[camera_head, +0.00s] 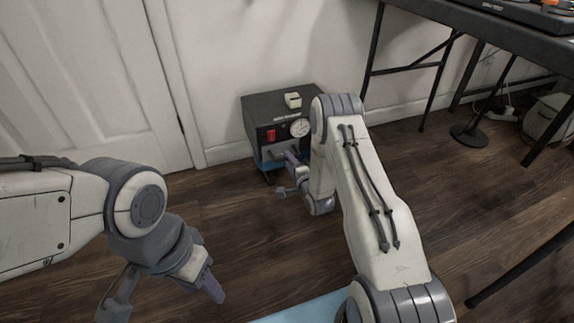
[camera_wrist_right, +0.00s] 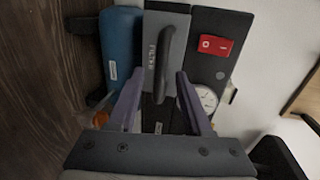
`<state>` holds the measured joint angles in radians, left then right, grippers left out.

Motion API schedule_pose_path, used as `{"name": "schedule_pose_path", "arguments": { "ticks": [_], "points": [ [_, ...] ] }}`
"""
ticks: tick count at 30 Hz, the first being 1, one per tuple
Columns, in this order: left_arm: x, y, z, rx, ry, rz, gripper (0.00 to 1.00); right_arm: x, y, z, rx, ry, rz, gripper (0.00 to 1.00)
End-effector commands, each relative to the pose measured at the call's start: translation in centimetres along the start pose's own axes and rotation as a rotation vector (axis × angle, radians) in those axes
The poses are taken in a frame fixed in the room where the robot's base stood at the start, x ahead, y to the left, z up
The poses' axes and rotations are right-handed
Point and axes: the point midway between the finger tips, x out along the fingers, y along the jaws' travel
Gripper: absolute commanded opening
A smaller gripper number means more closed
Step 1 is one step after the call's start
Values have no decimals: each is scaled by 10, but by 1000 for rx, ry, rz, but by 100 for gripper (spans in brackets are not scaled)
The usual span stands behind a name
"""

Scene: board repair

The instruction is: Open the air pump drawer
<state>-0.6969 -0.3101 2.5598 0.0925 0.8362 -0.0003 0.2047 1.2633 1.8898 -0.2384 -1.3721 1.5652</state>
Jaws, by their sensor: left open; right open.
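The air pump (camera_head: 262,107) is a dark box on the floor against the wall, with a red switch and a round gauge on its front. In the right wrist view its grey drawer front (camera_wrist_right: 153,22) is labelled FILTER and carries a black handle (camera_wrist_right: 174,45). The drawer looks flush with the panel beside it. My right gripper (camera_wrist_right: 156,90) is open, its purple fingers on either side of the handle's lower end; I cannot tell if they touch it. In the head view my right arm partly hides the pump front. My left gripper (camera_head: 165,298) is open and empty, low at the left.
The red switch (camera_wrist_right: 215,45) and the gauge (camera_wrist_right: 206,98) sit beside the drawer. A blue part (camera_wrist_right: 121,45) lies along its other side. A small pale object (camera_head: 293,100) rests on the pump. A black table (camera_head: 470,17) stands at the right, a white door (camera_head: 85,75) at the left.

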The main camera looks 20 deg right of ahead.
Motion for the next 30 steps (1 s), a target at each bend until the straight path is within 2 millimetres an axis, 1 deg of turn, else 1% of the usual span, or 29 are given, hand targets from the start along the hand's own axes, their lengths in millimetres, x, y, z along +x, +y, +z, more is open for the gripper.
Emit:
{"name": "schedule_pose_path", "arguments": {
  "ticks": [1, 6, 9, 16, 17, 18, 20, 21, 30],
  "points": [
    [9, -1, 0, 0, 0, 0, 50, 9, 4, 0, -1, 0, -3, 50],
    [17, -1, 1, 0, 0, 0, 50, 24, 1, 0, 0, 0, -2, 50],
    [17, -1, 1, 0, 0, 0, 50, 27, 0, 0, 0, 0, 0, 50],
    [17, -1, 1, 0, 0, 0, 50, 28, 0, 0, 0, 0, 1, 50],
    [17, -1, 1, 0, 0, 0, 50, 28, 0, 0, 0, 0, 1, 42],
    [17, -1, 1, 0, 0, 0, 50, 28, 0, 0, 0, 0, 1, 27],
    [17, -1, 1, 0, 0, 0, 50, 27, 0, 0, 0, 0, 1, 4],
    [17, -1, 1, 0, 0, 0, 50, 27, 0, 0, 0, 0, 1, 0],
    [17, -1, 1, 0, 0, 0, 50, 27, 0, 0, 0, 0, 1, 0]
  ]
}}
